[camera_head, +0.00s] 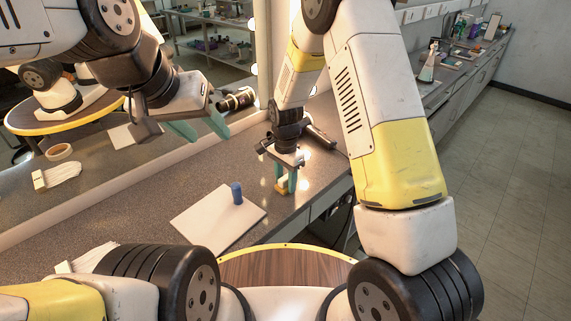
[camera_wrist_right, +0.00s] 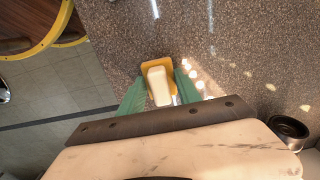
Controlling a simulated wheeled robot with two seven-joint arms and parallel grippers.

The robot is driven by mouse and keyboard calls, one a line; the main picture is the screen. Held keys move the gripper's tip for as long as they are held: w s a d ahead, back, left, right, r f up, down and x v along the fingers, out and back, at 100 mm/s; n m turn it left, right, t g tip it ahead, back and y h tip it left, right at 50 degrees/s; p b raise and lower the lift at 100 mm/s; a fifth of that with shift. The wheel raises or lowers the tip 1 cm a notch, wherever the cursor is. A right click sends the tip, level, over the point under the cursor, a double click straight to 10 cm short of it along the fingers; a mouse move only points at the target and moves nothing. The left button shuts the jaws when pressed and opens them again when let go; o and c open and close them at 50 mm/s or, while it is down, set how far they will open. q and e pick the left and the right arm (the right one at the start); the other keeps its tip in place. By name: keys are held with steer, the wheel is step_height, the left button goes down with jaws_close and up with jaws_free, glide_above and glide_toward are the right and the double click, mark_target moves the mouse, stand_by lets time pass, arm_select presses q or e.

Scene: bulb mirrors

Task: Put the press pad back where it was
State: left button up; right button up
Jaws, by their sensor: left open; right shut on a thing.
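My right gripper (camera_head: 285,181) is low over the counter, right of the white board, with its green fingers shut on a small yellow block with a cream top, which looks like the press pad (camera_head: 281,188). In the right wrist view the pad (camera_wrist_right: 157,83) sits between the two green fingers (camera_wrist_right: 158,92). I cannot tell whether its underside touches the counter. My left gripper (camera_head: 199,128) is open and empty, raised above the far left of the counter. A blue cylinder (camera_head: 237,193) stands upright on the white board (camera_head: 205,224).
The speckled counter (camera_head: 150,195) is mostly clear around the board. A dark tool (camera_head: 319,136) lies behind my right gripper. A white brush (camera_head: 90,258) is partly hidden by my left arm. The mirror (camera_head: 120,170) along the left reflects the counter and my body.

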steer(key=shift+f, duration=0.15)
steer(key=o, duration=1.3)
step_height(320, 180, up, 12)
step_height(320, 180, up, 8)
steer(key=n+t+y, duration=0.1)
steer(key=n, duration=0.1)
glide_above(286, 177)
steer(key=s+d, duration=0.3)
steer(key=d, duration=0.1)
steer(key=shift+s+d+r+n+t+y, duration=0.2)
steer(key=shift+s+d+r+n+t, duration=0.85)
steer(key=shift+s+d+r, duration=1.4)
steer(key=shift+s+d+r+n+t+y, duration=0.2)
steer(key=shift+s+d+r+n+t, duration=1)
steer(key=shift+s, duration=2.45)
steer(key=shift+s+d+r+n+t+y, duration=0.3)
steer(key=shift+s+d+r+n, duration=1.2)
steer(key=shift+s+r, duration=1.2)
